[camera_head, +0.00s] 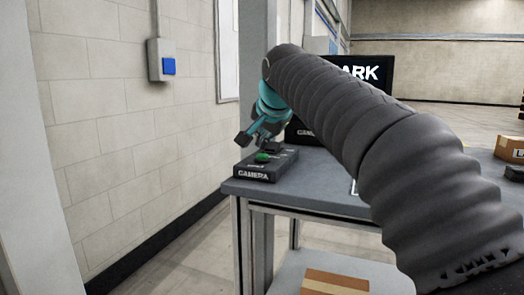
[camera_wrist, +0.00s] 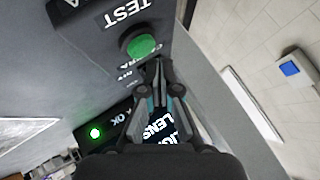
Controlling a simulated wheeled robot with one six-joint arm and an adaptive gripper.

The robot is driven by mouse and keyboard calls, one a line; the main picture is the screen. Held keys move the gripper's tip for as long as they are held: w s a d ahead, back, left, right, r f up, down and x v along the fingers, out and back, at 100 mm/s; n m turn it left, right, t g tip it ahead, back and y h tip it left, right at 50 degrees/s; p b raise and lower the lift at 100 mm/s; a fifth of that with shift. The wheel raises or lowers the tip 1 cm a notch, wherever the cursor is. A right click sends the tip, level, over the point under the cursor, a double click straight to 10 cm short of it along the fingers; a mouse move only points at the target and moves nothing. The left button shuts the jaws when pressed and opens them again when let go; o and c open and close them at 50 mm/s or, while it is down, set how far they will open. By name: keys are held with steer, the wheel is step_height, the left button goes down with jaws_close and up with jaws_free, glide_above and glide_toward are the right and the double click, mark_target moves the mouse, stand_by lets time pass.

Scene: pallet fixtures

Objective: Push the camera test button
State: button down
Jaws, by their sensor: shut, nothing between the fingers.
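The camera test box (camera_head: 281,164), dark with a white CAMERA label on its front, sits at the near left corner of the grey table. Its round green button (camera_head: 262,157) is on top; in the wrist view the green button (camera_wrist: 141,46) shows beside the word TEST. My gripper (camera_head: 258,141) is just above the box in the head view, pointing down. In the wrist view my gripper (camera_wrist: 158,64) is shut and empty, its tips close to the button's edge. I cannot tell whether they touch it.
A dark panel (camera_wrist: 125,122) with a green light and LENS OK lettering stands beyond the fingers. A grey table (camera_head: 320,180) holds the box; a cardboard box (camera_head: 335,283) lies below. A blue wall button (camera_head: 168,66) is at left. My arm hides much of the table.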

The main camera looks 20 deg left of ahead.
mark_target(263, 155)
steer(key=shift+r, duration=0.1)
step_height(263, 155, up, 3)
steer(key=p, duration=0.3)
steer(key=shift+r, duration=0.95)
